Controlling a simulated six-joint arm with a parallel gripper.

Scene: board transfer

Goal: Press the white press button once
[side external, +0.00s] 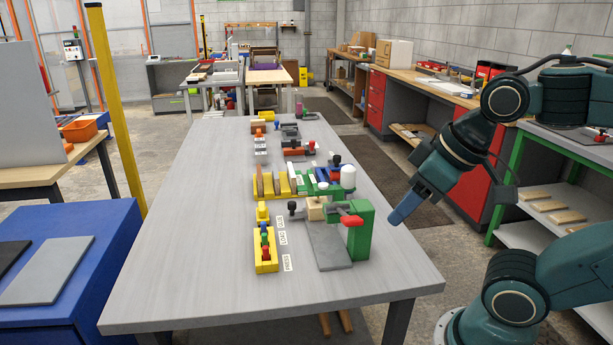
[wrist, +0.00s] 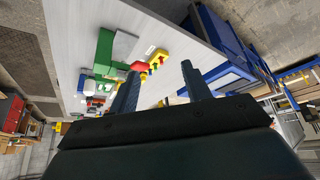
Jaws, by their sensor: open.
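A yellow button box (side external: 266,250) with small coloured buttons stands near the front of the grey table, with printed labels (side external: 287,262) beside it. No white button can be made out on it at this size. A green press-like fixture (side external: 361,232) with a red handle stands to its right. In the wrist view the yellow parts (wrist: 161,56) and the green fixture (wrist: 104,50) show beyond the fingers. My gripper (side external: 407,208) hangs off the table's right side, apart from everything; in the wrist view (wrist: 160,82) its fingers are spread and empty.
A grey plate (side external: 328,245) lies before the green fixture. Several yellow, green and wooden fixtures and a white cylinder (side external: 348,178) stand farther back along the table (side external: 190,262). A blue cabinet (side external: 105,255) stands at the left. The table's front and left are clear.

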